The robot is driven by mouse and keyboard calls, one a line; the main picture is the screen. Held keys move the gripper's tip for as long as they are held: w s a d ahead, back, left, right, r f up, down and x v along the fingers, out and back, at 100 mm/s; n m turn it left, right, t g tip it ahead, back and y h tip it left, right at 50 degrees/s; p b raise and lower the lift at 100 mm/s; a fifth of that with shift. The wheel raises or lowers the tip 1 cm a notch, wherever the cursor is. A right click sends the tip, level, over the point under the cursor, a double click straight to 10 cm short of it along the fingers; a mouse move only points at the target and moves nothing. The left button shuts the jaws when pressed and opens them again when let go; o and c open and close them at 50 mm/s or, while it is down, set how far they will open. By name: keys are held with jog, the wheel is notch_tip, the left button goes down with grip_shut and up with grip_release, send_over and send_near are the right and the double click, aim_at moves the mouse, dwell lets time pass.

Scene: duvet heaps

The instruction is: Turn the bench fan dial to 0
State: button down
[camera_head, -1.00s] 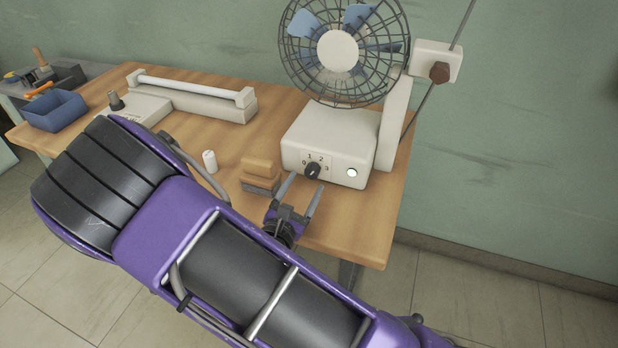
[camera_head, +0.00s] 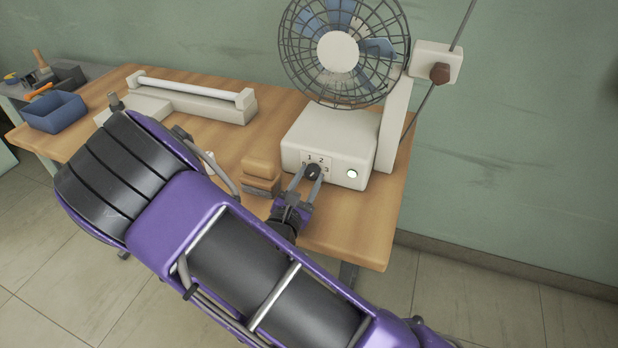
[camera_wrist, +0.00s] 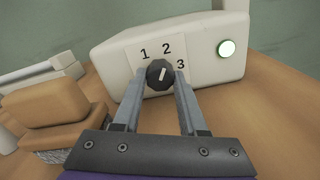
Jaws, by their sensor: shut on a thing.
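The bench fan (camera_head: 338,52) stands on the bench's right end, with a cream control box (camera_head: 330,135). The black dial (camera_head: 313,171) is on the box's front face; it also shows in the wrist view (camera_wrist: 160,74). Its white mark points up and right in the wrist view, roughly between 2 and 3. The labels 1, 2 and 3 are visible there; the 0 is hidden behind my left finger. My gripper (camera_wrist: 160,80) is shut on the dial, one finger on each side.
A lit round button (camera_head: 351,173) is right of the dial. A stacked brown block (camera_head: 261,172) stands close left of my gripper. A blue bin (camera_head: 55,111) and a long cream device (camera_head: 200,100) are farther left. The bench's right front corner (camera_head: 365,238) is bare.

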jog(key=shift+r+n+p, duration=0.1)
jog(key=shift+n+p, duration=0.2)
jog(key=shift+p, duration=0.1)
jog(key=shift+n+p, duration=0.3)
jog(key=shift+p, duration=0.05)
jog(key=n+p, duration=0.3)
jog(key=shift+d+r, duration=0.1)
jog(key=shift+r, duration=0.05)
jog(key=n+p, duration=0.3)
jog(key=shift+n, duration=0.3)
jog(key=n+p, duration=0.2)
jog(key=n, duration=0.1)
jog(key=shift+n, duration=0.4)
jog(key=n, duration=0.6)
jog(key=shift+f+p, duration=0.2)
jog(key=shift+p, duration=0.2)
jog(key=n, duration=0.6)
jog(key=shift+n, duration=0.3)
